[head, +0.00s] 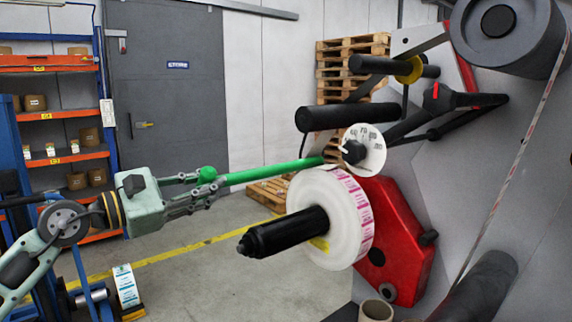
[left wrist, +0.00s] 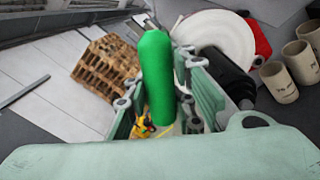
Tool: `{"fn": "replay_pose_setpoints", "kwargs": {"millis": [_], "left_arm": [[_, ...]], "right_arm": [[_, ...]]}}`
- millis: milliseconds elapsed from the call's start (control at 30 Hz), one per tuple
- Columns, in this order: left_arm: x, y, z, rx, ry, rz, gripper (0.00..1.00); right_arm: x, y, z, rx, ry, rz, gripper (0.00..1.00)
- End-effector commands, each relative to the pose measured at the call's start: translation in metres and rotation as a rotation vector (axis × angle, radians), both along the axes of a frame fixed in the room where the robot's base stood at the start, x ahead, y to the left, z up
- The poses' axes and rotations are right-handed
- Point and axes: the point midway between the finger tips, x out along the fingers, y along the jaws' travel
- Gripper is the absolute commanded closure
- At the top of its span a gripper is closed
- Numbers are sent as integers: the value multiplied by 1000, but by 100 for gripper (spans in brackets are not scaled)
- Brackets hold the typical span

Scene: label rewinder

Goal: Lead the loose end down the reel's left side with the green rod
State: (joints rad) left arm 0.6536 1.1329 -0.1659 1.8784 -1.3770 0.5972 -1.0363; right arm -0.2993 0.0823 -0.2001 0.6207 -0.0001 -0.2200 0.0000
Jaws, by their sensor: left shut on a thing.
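My left gripper (head: 208,184) is shut on the green rod (head: 265,174), which points right and slightly up. The rod's far end reaches just above the reel's upper left edge; I cannot tell whether it touches anything. The reel (head: 313,215) is white with pink-printed labels around its rim, on a black spindle (head: 285,232). In the left wrist view the rod (left wrist: 157,85) stands between my fingers, with the reel (left wrist: 218,36) beyond to its right. I cannot clearly make out the loose end. My right gripper is not in view.
A white dial (head: 371,150) and a black roller (head: 347,116) sit above the reel. A red housing (head: 405,225) stands behind it. The floor left of the reel is open, with pallets (head: 270,193) behind.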

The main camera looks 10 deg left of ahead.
Motion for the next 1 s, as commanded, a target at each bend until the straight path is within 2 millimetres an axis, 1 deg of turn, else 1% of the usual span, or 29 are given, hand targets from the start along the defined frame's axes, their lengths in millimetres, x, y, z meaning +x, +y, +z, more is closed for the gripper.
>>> {"fn": "replay_pose_setpoints", "kwargs": {"millis": [467,1000], "left_arm": [[0,1,2,0,0,1,100],[5,6,22,-2,0,0,100]], "right_arm": [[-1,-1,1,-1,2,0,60],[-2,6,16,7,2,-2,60]]}}
